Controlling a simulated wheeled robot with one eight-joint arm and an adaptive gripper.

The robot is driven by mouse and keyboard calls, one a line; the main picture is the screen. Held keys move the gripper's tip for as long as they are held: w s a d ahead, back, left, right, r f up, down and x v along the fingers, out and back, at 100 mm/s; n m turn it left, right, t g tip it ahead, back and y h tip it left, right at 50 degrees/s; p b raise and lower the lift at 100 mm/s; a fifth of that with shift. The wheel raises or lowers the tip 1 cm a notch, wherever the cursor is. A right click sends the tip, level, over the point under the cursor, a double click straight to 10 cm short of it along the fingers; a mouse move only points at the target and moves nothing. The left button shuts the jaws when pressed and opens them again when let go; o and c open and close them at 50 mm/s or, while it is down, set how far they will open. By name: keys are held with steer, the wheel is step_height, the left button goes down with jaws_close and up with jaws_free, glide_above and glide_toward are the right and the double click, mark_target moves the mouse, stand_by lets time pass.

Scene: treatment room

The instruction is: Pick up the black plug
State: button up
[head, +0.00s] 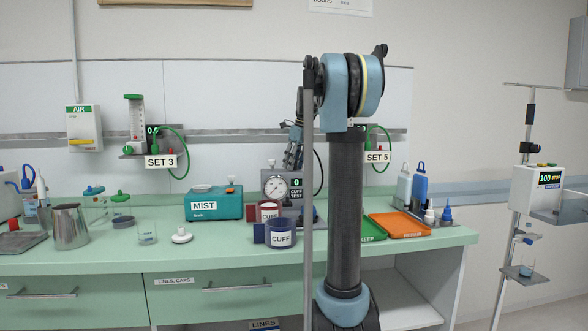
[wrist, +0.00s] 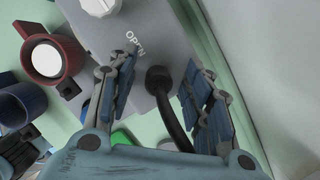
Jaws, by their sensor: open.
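In the wrist view a black round plug-like end (wrist: 157,79) with a thick black hose sits on the face of a grey box (wrist: 125,55) marked OPEN. It lies between the two fingers of my gripper (wrist: 160,62), which are apart, with no visible contact. The hose runs back toward my palm. In the head view my gripper (head: 291,160) hangs just above and behind the grey gauge box (head: 268,173), partly hidden by my arm. The plug cannot be made out there; a black hose (head: 320,172) curves beside the box.
A red cup (head: 268,212) and a blue cup marked CUFF (head: 281,240) stand in front of the box. The teal MIST box (head: 213,206) is to the left. An orange tray (head: 398,226) and bottles (head: 420,187) are to the right.

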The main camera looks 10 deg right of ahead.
steer(key=c, duration=1)
steer(key=shift+o, duration=0.2)
